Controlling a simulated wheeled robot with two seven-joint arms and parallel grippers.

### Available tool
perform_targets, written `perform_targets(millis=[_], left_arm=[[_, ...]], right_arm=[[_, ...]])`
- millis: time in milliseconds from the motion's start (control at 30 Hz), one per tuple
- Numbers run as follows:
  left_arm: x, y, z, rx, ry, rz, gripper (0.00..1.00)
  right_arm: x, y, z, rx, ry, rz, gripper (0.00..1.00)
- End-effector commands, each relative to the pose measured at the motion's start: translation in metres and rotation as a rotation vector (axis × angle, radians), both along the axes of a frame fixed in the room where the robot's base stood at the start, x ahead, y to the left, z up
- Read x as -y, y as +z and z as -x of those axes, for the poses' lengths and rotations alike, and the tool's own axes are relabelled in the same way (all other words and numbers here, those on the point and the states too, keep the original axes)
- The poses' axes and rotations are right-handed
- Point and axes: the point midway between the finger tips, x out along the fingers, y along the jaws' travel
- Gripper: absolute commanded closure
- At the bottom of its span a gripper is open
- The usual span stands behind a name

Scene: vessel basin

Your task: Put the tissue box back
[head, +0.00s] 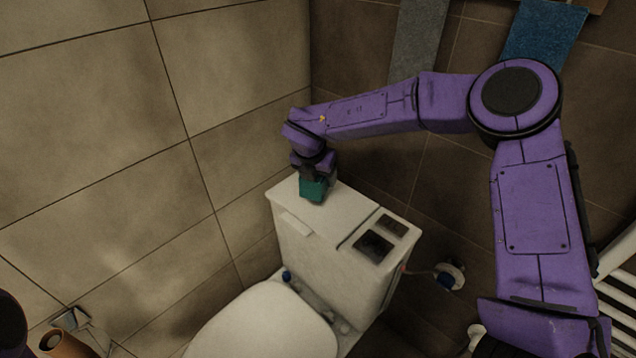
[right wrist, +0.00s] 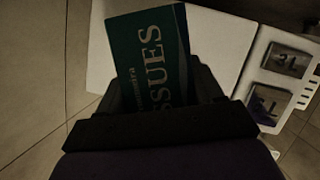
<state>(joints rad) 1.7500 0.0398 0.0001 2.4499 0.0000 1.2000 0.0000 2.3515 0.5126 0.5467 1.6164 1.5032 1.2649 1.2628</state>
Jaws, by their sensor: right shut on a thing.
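A teal tissue box (head: 313,190) is at the far left part of the toilet tank lid (head: 330,215). My right gripper (head: 315,174) points down from above and is shut on the box. In the right wrist view the tissue box (right wrist: 150,55) shows its lettered face between the fingers of the right gripper (right wrist: 165,95). The white tank lid (right wrist: 215,35) lies below and behind it. I cannot tell whether the box touches the lid. My left gripper is not in view.
The toilet's flush buttons (head: 373,246) are on the right of the tank, and the closed seat lid (head: 265,325) is in front. Tiled walls stand close behind and to the left. Towels (head: 543,32) hang at upper right. A white radiator (head: 615,280) is at right.

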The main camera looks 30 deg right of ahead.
Motion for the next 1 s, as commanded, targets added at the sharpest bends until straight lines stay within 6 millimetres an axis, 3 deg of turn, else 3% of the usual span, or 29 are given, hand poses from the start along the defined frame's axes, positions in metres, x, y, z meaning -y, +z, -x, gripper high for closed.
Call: perform_targets(millis=[300,467,800,833,900,1000], left_arm=[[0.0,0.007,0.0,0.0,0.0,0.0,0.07],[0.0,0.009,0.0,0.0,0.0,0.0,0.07],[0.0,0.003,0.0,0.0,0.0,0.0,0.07],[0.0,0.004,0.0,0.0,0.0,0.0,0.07],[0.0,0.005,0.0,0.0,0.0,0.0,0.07],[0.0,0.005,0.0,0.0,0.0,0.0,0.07]], right_arm=[[0.012,-0.031,-0.021,-0.002,0.001,0.0,0.71],[0.012,-0.057,-0.02,0.0,0.001,0.0,0.71],[0.011,-0.063,-0.02,0.002,0.0,-0.001,0.71],[0.011,-0.062,-0.02,0.002,0.0,-0.001,0.28],[0.011,-0.061,-0.02,0.002,0.0,-0.001,0.09],[0.011,-0.062,-0.02,0.001,-0.001,-0.001,0.09]])
